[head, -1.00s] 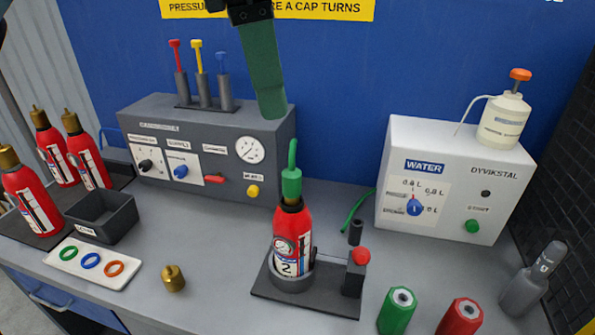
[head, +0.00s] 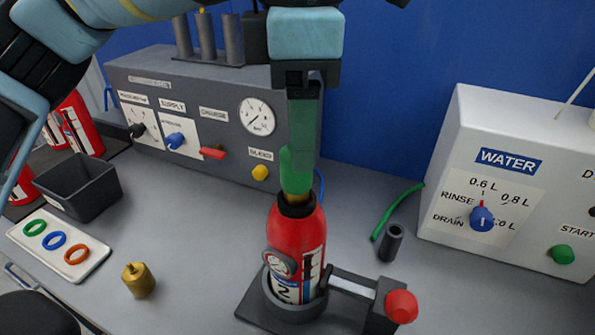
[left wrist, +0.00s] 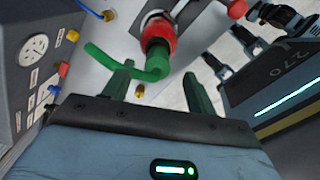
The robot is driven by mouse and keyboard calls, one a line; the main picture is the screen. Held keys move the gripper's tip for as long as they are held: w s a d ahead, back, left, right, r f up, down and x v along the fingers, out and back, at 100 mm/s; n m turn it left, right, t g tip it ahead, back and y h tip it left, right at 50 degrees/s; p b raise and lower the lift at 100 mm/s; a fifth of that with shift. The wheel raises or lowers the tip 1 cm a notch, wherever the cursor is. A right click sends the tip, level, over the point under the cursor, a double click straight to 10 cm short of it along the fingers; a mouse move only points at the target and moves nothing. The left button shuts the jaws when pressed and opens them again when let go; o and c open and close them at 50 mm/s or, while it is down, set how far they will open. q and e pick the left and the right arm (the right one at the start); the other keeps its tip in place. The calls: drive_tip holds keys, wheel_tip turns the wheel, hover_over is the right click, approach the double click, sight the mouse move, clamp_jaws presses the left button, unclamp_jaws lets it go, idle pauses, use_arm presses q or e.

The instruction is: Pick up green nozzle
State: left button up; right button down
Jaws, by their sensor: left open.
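The green nozzle (head: 290,172) stands upright on the neck of the red extinguisher (head: 290,228), which sits in the dark holder (head: 262,312). In the head view my left gripper (head: 303,150) points down over the nozzle, and its green fingers hide part of it. In the left wrist view the gripper (left wrist: 158,72) is open, with its two fingers apart. The nozzle (left wrist: 154,62) lies between or just beyond the fingertips, its curved green end reaching left. I cannot tell whether a finger touches it. My right gripper is not in view.
The grey charging panel (head: 228,105) stands behind left, and the white water box (head: 450,130) on the right. A red-knobbed clamp (head: 400,306) sits beside the extinguisher. A brass cap (head: 138,280), ring tray (head: 96,262) and dark bin (head: 85,205) are left. A short black tube (head: 391,242) stands right.

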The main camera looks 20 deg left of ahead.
sight(293, 183)
use_arm(q)
drive_tip(key=shift+w+f, duration=0.15)
drive_tip(key=shift+f, duration=0.5)
drive_tip(key=shift+a+f, duration=0.2)
drive_tip(key=shift+f, duration=2.35)
drive_tip(key=c, duration=1.1)
